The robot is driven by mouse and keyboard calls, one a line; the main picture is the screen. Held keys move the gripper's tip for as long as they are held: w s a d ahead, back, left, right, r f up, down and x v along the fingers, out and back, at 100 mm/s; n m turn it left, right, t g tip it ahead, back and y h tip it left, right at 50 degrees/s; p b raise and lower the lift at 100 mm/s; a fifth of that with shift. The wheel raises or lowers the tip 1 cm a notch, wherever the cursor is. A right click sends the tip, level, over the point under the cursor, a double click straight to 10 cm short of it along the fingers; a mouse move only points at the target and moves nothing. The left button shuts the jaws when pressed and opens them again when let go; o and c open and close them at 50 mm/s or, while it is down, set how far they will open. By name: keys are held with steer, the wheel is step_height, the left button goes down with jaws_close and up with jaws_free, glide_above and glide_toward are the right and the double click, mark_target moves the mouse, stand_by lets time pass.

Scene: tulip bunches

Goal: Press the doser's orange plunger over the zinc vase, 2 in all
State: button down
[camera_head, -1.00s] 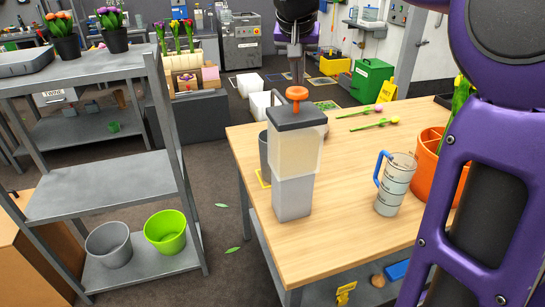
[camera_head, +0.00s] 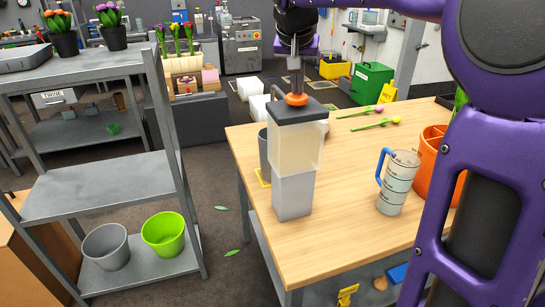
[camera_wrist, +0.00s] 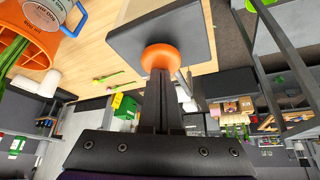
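The doser (camera_head: 296,150) stands upright on the wooden table, with a grey base, a pale translucent tank and a dark lid. Its orange plunger (camera_head: 297,99) is on top and looks low, near the lid. In the wrist view the two fingers (camera_wrist: 161,80) are side by side, ending at the orange knob (camera_wrist: 161,57). The grey zinc vase (camera_head: 264,152) stands behind the doser, mostly hidden by it.
A measuring jug (camera_head: 398,182) with a blue handle and an orange pot (camera_head: 438,165) stand right of the doser. Two tulips (camera_head: 372,119) lie farther back on the table (camera_head: 345,225). A grey shelf (camera_head: 105,183) stands at left.

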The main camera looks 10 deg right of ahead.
mark_target(297, 96)
step_height(297, 96, up, 7)
steer(key=p, duration=0.6)
steer(key=shift+r, duration=0.15)
stand_by(0.4)
